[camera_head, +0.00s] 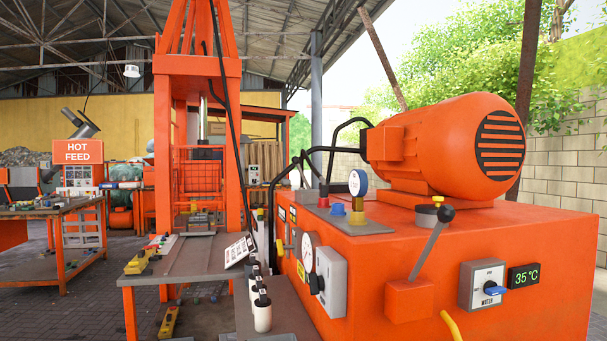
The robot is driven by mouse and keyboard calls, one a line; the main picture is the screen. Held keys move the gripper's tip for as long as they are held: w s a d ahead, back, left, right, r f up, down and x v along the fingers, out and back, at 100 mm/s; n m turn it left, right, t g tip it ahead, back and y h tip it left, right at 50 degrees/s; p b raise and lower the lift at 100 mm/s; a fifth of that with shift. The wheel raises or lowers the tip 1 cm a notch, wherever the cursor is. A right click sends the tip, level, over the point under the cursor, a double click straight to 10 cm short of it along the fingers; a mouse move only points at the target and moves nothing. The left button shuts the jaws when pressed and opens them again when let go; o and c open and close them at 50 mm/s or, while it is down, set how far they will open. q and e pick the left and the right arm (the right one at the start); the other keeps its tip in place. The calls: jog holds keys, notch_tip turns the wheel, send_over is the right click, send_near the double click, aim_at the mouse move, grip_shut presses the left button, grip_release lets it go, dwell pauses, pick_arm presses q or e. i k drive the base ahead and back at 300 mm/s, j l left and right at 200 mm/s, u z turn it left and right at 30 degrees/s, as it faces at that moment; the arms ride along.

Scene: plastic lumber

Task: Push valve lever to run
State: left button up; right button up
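The valve lever (430,252) is a grey bar with a black knob (445,214) on top. It rises from an orange valve block (409,300) on the front face of the orange power unit (520,240). The lever leans up and to the right, its knob standing above the unit's top edge. No run marking is readable beside it. Neither of my grippers shows in the head view, so nothing of mine is seen touching the lever.
Right of the lever are a grey switch box (467,283) with a blue knob and a 35 °C display (524,276). A yellow curved bar (451,326) is below. An orange motor (450,147) sits on top. Bottles (262,312) and a press table (185,258) stand left.

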aim_at(295, 161)
jog(key=i+j+z, duration=0.65)
jog(key=i+j, duration=0.15)
jog(key=j, duration=0.2)
jog(key=i+j+z, duration=0.25)
jog(key=j, duration=0.15)
jog(key=i+j+z, duration=0.2)
jog(key=j, duration=0.2)
